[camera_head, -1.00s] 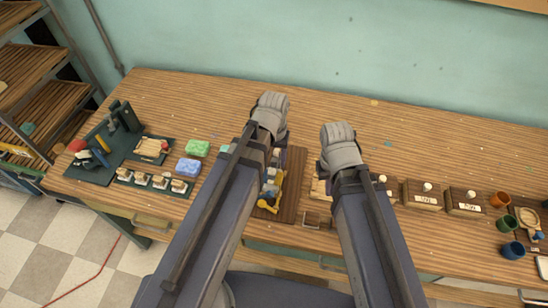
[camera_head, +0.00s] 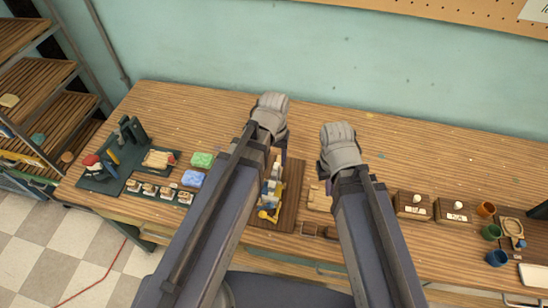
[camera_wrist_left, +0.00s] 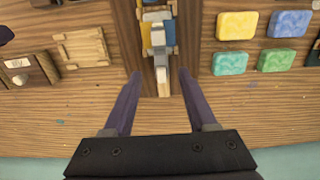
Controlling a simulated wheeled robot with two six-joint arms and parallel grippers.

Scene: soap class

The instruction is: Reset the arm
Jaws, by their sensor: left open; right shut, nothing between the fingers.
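My left arm and right arm both reach forward over the wooden workbench (camera_head: 350,115), side by side. My left gripper (camera_wrist_left: 160,74) is open and empty in the left wrist view, its two purple fingers apart above the bench. A yellow, blue and white item (camera_wrist_left: 158,38) on a dark brown board (camera_wrist_left: 186,25) lies beyond the gap between them. In the head view the left gripper is mostly hidden behind its arm. My right gripper (camera_head: 328,187) is shut and empty, largely hidden under its wrist, near a small light wooden tray (camera_head: 318,201).
Green (camera_head: 202,160) and blue (camera_head: 192,178) soap-like blocks lie left of my left arm, near a dark stand (camera_head: 130,140). Wooden boxes (camera_head: 412,205) and coloured cups (camera_head: 486,209) stand at the right. The bench's back strip is mostly clear.

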